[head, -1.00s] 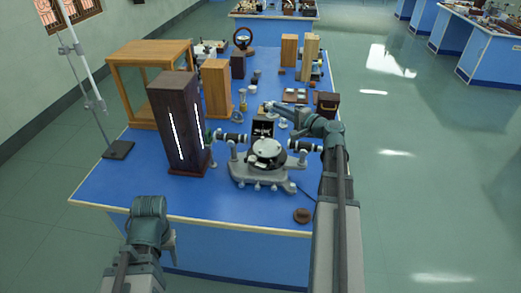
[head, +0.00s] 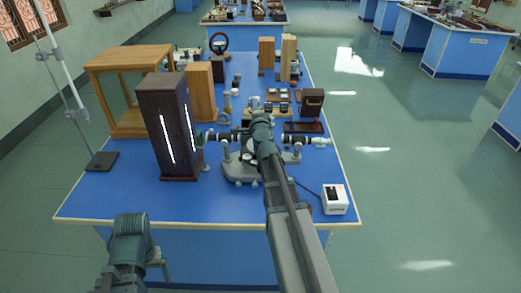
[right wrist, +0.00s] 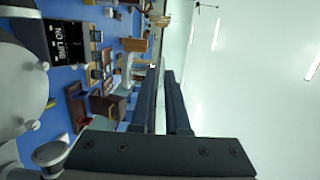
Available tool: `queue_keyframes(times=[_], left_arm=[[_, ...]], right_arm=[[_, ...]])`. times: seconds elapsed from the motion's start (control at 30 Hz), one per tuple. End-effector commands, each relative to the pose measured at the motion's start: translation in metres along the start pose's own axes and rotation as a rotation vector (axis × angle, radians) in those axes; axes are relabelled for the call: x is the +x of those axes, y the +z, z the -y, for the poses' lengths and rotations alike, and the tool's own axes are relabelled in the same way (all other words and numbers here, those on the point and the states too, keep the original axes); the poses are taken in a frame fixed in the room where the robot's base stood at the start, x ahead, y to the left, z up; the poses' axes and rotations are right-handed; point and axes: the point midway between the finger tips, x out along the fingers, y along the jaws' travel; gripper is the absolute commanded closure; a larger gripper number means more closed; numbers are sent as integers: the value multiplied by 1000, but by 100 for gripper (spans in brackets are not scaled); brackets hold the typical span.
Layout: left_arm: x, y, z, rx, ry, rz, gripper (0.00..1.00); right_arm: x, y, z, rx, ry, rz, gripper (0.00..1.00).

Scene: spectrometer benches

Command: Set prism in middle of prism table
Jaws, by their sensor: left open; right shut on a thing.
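The spectrometer (head: 239,180) stands near the front middle of the blue bench. Its prism table is mostly hidden behind my right arm in the head view. A grey round part of the spectrometer (right wrist: 18,92) fills the left of the right wrist view. My right gripper (right wrist: 162,73) is shut on a small, pale, clear thing at its fingertips, taken as the prism, but its outline is hard to make out. In the head view its fingertips are hidden beyond the wrist, above the far side of the spectrometer. My left gripper (head: 154,257) is open and empty, low before the bench's front edge.
A tall dark wooden housing (head: 164,125) with a bright slit stands left of the spectrometer. A white box (head: 335,198) lies at its front right. A black box with a lettered display (right wrist: 63,43) stands close by. Wooden boxes and trays fill the back. The front bench strip is clear.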

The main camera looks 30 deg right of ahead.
Motion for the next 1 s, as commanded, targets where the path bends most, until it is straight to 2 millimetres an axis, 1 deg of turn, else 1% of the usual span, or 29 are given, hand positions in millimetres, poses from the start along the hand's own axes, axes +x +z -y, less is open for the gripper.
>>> queue_keyframes(times=[0.03, 0.1, 0.3, 0.4, 0.57, 0.77, 0.87, 1.0], left_arm=[[10, -1, -1, 0, 0, 0, 12], [15, -1, -2, 0, 0, 0, 12], [26, -2, -2, 0, 0, 0, 12], [28, -2, -3, 0, 0, 0, 12], [30, -2, -3, 0, 0, 0, 12], [33, -2, -3, 0, 0, 0, 12], [43, -2, -4, 0, 0, 0, 12], [64, -4, -6, 0, 0, 0, 12]], right_arm=[[-2, 5, -8, 2, -5, -65, 100], [-7, 4, -12, 4, -10, -162, 100], [-27, 3, -22, 7, -17, -377, 100], [-36, 2, -24, 7, -18, -442, 100], [-43, 1, -25, 8, -18, -491, 100], [-43, 0, -29, 8, -18, -497, 100], [-43, 1, -38, 8, -18, -497, 100], [-43, 1, -59, 9, -19, -497, 100]])
